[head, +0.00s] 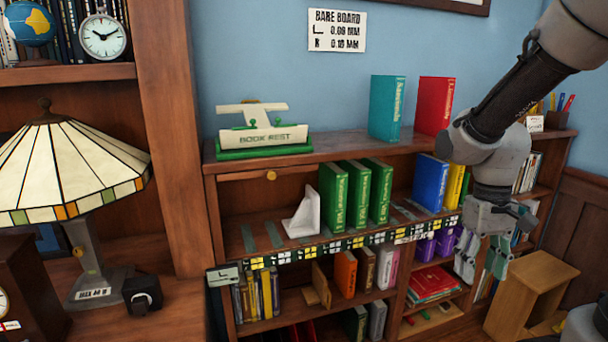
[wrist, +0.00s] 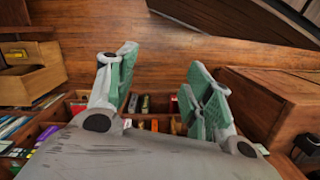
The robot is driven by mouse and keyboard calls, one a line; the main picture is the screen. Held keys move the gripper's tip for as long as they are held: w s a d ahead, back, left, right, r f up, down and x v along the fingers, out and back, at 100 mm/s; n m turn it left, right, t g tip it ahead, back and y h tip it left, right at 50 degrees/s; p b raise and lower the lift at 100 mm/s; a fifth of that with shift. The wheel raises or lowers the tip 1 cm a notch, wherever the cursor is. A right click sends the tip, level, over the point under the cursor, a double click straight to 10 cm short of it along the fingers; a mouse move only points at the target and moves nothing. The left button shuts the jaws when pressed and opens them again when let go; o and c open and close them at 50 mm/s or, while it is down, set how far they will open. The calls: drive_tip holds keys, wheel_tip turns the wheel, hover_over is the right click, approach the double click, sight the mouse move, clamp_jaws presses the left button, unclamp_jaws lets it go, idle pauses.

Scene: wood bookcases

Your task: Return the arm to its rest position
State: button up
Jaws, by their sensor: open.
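My arm (head: 505,100) comes in from the upper right of the head view and bends down in front of the bookcase's right part. My gripper (head: 482,262) hangs at its end, pointing down, in front of the lower right shelves. In the wrist view my gripper (wrist: 160,90) has its two green-padded fingers wide apart, with nothing between them but the view of floor and shelves. It is open and empty.
The low bookcase (head: 300,157) holds green books (head: 357,195), a blue book (head: 430,182) and a white bookend (head: 303,213). A teal book (head: 387,108) and a red book (head: 434,105) stand on top. A wooden stool (head: 530,300) stands close right of my gripper. A lamp (head: 70,170) is at left.

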drive_tip(key=s+d+r+t, duration=0.1)
drive_tip(key=s+r+t, duration=0.5)
drive_tip(key=r, duration=0.6)
drive_tip(key=shift+s+d+m, duration=0.35)
drive_tip(key=shift+s+m, duration=0.05)
drive_tip(key=shift+s, duration=0.45)
